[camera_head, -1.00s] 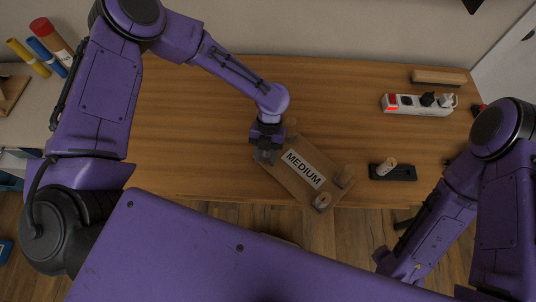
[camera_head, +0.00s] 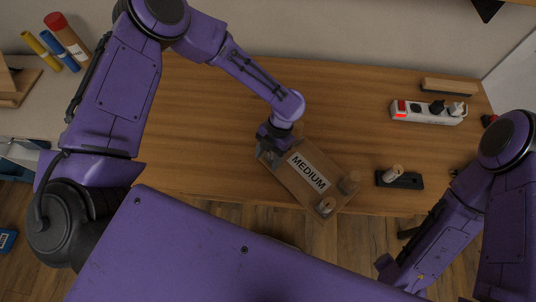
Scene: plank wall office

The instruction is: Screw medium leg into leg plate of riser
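The riser (camera_head: 291,181) is a wooden board with a white MEDIUM label (camera_head: 309,172), lying at an angle at the table's front edge. Short round wooden legs stand up at its right corner (camera_head: 349,182) and front corner (camera_head: 326,206). My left gripper (camera_head: 268,154) points down at the riser's left corner. Its fingers are dark and small, so I cannot tell what is between them. A light wooden leg (camera_head: 393,172) stands tilted on a black holder (camera_head: 408,182) to the right of the riser, apart from it.
A white power strip (camera_head: 428,112) with plugs and a wooden block (camera_head: 447,87) lie at the back right. Coloured tubes (camera_head: 62,45) stand at the far left. The table (camera_head: 190,130) is clear left of the riser and behind it.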

